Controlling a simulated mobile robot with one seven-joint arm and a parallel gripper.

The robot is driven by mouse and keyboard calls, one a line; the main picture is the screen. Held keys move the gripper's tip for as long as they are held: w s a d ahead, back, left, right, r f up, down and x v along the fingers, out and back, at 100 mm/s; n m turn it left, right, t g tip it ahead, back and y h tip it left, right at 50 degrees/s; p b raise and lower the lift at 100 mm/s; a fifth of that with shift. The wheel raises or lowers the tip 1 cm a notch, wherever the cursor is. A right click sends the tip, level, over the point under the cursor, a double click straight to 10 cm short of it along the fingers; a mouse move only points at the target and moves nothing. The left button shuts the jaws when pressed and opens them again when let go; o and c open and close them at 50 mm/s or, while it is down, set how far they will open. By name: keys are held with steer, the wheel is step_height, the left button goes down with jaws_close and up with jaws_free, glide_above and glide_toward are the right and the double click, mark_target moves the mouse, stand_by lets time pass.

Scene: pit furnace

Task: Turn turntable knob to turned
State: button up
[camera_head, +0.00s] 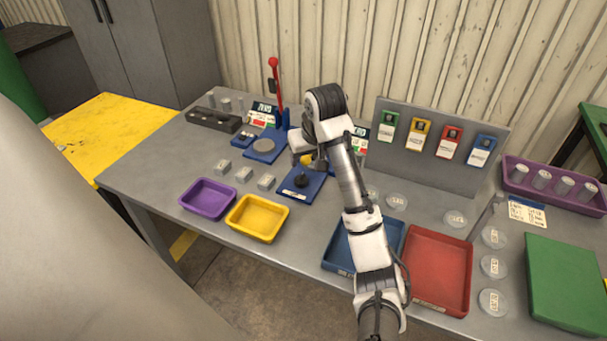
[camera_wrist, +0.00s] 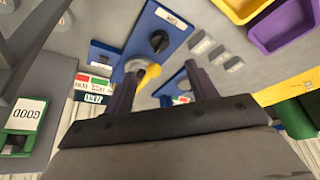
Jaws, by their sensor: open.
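A blue base (camera_head: 290,190) on the bench carries a black knob (camera_head: 302,181), which I take for the turntable knob. The base (camera_wrist: 140,50) and the black knob (camera_wrist: 158,42) also show in the wrist view, with a white label at one end. A yellow part (camera_wrist: 148,75) beside a silvery round piece shows near the base's other end; the yellow part also shows in the head view (camera_head: 306,159). My gripper (camera_wrist: 160,85) is open and appears empty, with its fingers apart. The knob lies beyond the fingertips in the wrist view, and I see no contact.
Purple (camera_head: 207,199) and yellow (camera_head: 257,218) trays stand at the bench front, with several small grey blocks behind them. A blue device with a red-knobbed lever (camera_head: 274,85) stands at the back. Blue and red (camera_head: 438,271) trays lie on the right.

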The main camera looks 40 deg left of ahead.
mark_target(302, 178)
steer(key=x, duration=1.2)
steer(key=shift+f, duration=0.4)
steer(key=c, duration=1)
